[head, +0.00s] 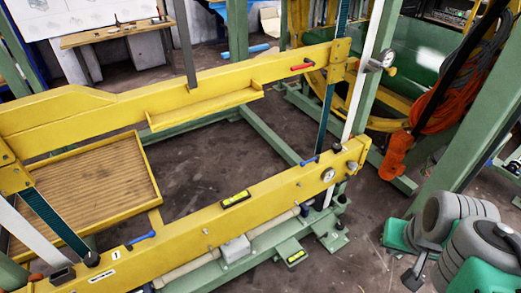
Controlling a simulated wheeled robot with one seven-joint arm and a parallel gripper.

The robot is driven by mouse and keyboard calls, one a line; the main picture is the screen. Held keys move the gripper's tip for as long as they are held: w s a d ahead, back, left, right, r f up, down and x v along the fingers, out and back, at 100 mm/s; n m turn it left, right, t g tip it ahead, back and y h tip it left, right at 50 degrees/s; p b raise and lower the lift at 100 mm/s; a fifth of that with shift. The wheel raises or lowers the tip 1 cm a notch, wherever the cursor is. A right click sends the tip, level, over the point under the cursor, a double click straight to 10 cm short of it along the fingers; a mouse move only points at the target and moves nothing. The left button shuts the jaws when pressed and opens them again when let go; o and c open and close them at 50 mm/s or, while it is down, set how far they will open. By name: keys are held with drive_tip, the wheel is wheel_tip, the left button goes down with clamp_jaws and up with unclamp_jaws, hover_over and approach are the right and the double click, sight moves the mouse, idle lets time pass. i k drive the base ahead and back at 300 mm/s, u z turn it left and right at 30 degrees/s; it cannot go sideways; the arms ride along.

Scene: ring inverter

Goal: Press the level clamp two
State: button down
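No clamp in the head view carries a readable number two, so I cannot tell which one is level clamp two. A blue-handled lever (141,237) sits on the near yellow beam (200,231), close to a small white label (115,254) that seems to read 1. A second blue-handled lever (310,160) is at the beam's right part, by the dark upright strip. A red-handled lever (301,67) is on the far yellow beam (220,77). A yellow spirit level (236,199) lies on the near beam. My gripper cannot be made out in this view.
Another yellow level (296,256) rests on a green foot below. A ribbed yellow tray (85,195) lies at left. Orange cable (455,95) hangs at right. Bare floor (215,165) shows inside the frame.

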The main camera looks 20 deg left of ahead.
sight(317, 158)
drive_tip(key=u, duration=0.95)
drive_tip(key=i, duration=0.85)
drive_tip(key=u, duration=0.75)
